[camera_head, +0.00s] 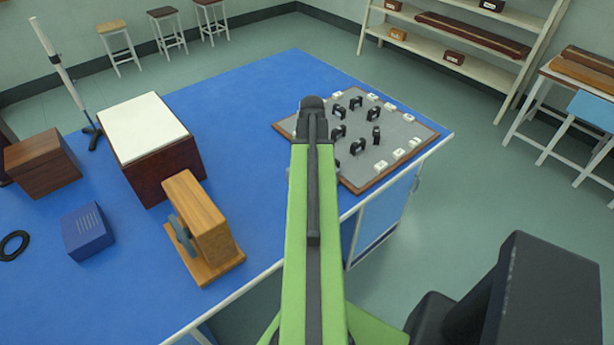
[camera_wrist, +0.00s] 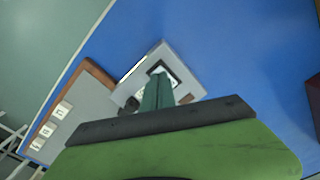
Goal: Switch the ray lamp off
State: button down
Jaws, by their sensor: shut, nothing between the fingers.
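In the wrist view, a pale grey box (camera_wrist: 186,62), which may be the ray lamp, sits on the blue bench top beside the pegged board. A white, dark-framed panel shows on its top. My gripper (camera_wrist: 159,80) is shut and empty, its fingertips over that panel. I cannot tell whether they touch it. The fingers cover part of the panel, so the switch and its position cannot be made out. In the head view my green arm reaches over the bench and hides the box and the fingertips.
A grey board (camera_head: 404,137) with black clips and white blocks lies at the bench's right corner. A wooden stand (camera_head: 205,222), a blue box (camera_head: 88,231), a white-topped dark box (camera_head: 143,128) and a brown box (camera_head: 42,165) stand to the left. The blue bench (camera_head: 245,95) is clear behind.

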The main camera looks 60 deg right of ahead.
jog(key=shift+f+b, duration=0.5)
jog(key=shift+f, duration=0.05)
jog(key=shift+r, duration=0.1)
notch_tip(320, 180, up, 7)
jog(key=p, duration=0.7)
dwell(0.5)
